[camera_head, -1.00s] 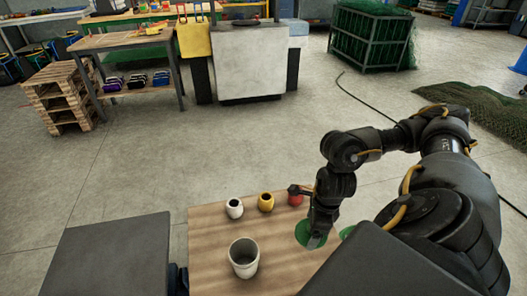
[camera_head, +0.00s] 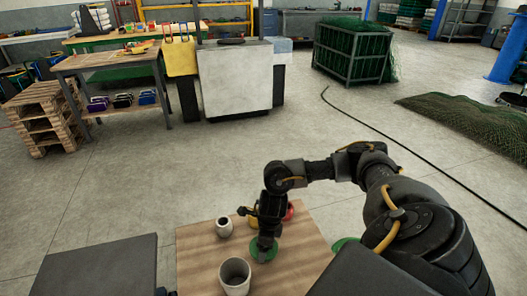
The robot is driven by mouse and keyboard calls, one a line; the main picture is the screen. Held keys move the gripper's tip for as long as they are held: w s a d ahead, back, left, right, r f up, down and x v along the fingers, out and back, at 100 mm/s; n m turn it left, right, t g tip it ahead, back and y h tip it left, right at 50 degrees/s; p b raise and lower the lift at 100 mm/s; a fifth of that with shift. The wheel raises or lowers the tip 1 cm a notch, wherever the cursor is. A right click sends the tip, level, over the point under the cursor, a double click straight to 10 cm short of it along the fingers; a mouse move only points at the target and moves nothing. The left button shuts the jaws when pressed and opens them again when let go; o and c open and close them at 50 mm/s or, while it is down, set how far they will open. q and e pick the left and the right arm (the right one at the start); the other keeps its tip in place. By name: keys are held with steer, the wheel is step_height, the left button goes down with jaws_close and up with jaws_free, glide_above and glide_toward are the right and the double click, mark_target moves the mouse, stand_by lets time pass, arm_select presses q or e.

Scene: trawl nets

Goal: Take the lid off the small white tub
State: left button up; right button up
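The small white tub (camera_head: 224,228) stands upright at the back left of the wooden tabletop (camera_head: 200,262), with a dark round top. I cannot tell whether that is a lid or an opening. My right gripper (camera_head: 264,243) points down to its right, apart from it. It appears shut on a green disc (camera_head: 262,254), which stays at its fingertips; the fingers are mostly hidden. A yellow tub (camera_head: 252,220) is partly hidden behind my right wrist. A red tub (camera_head: 289,211) stands further right. My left gripper is not in view.
A larger pale cup (camera_head: 235,277) with an open top stands at the front of the tabletop, close to my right gripper. Another green object (camera_head: 344,243) is partly hidden by my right arm.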

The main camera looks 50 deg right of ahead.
step_height(320, 180, down, 3)
steer(key=shift+r, duration=0.1)
arm_select(q)
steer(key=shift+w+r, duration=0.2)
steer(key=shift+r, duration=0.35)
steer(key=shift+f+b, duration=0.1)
steer(key=shift+b, duration=0.2)
arm_select(e)
steer(key=shift+f, duration=0.3)
steer(key=o, duration=0.9)
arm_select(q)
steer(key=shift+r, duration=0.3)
arm_select(e)
steer(key=shift+r, duration=0.2)
steer(key=r, duration=0.3)
steer(key=r+p, duration=0.1)
steer(key=r, duration=0.3)
steer(key=s+d+r+p, duration=0.1)
steer(key=r, duration=0.3)
steer(key=shift+s, duration=0.1)
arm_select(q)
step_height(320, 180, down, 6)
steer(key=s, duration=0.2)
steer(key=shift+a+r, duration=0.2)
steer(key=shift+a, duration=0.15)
arm_select(e)
steer(key=shift+r, duration=0.4)
steer(key=shift+s, duration=0.1)
